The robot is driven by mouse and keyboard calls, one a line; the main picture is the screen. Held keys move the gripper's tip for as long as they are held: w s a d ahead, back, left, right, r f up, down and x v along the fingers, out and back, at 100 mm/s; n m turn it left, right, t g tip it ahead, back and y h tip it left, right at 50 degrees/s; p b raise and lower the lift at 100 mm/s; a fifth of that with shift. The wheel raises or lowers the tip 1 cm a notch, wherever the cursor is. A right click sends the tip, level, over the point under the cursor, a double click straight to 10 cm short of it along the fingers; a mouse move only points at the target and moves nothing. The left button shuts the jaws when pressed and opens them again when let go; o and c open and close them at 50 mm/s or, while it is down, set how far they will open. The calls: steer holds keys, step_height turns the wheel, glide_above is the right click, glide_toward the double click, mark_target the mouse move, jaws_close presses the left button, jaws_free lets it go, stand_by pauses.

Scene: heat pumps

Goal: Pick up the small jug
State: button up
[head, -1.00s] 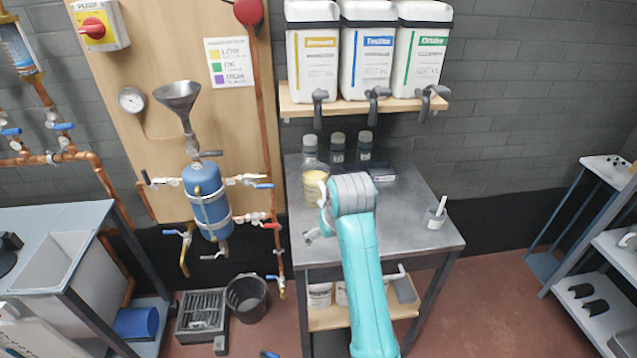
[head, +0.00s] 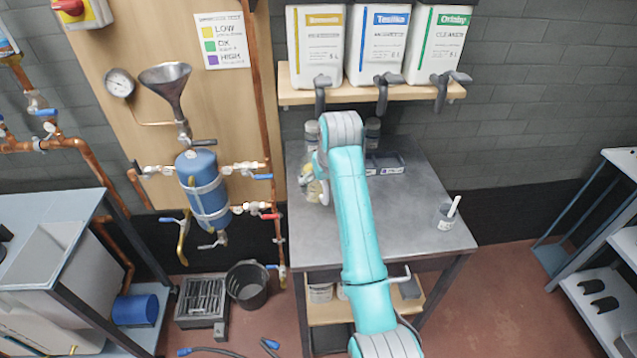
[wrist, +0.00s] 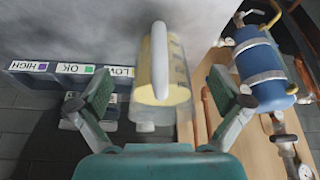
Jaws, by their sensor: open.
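The small jug (head: 308,191) stands at the back left of the grey metal table, partly hidden by my arm in the head view. In the wrist view the jug (wrist: 178,85) is clear with a yellowish body and a pale upright handle facing the camera. My gripper (wrist: 160,84) is open, with one finger on each side of the jug and visible gaps between fingers and jug. In the head view my gripper (head: 321,186) is at the jug, mostly hidden behind my wrist.
Dark-capped bottles (head: 373,132) and a labelled tray (head: 386,164) stand behind. A small cup (head: 444,217) is at the table's right. Three canisters with taps sit on a shelf (head: 355,95) above. The blue tank (head: 205,187) is at left. The table's middle is clear.

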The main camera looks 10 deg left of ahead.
steer(key=shift+w+a, duration=0.4)
steer(key=shift+w, duration=0.4)
steer(key=shift+w+a, duration=0.4)
steer(key=shift+w, duration=0.35)
steer(key=shift+w+a, duration=0.4)
steer(key=shift+w, duration=0.4)
steer(key=shift+w+a+f, duration=0.1)
steer(key=shift+w+f, duration=0.15)
steer(key=shift+f, duration=0.35)
steer(key=shift+r, duration=0.1)
steer(key=c, duration=1.4)
steer(key=shift+r, duration=0.25)
steer(key=shift+c, duration=0.2)
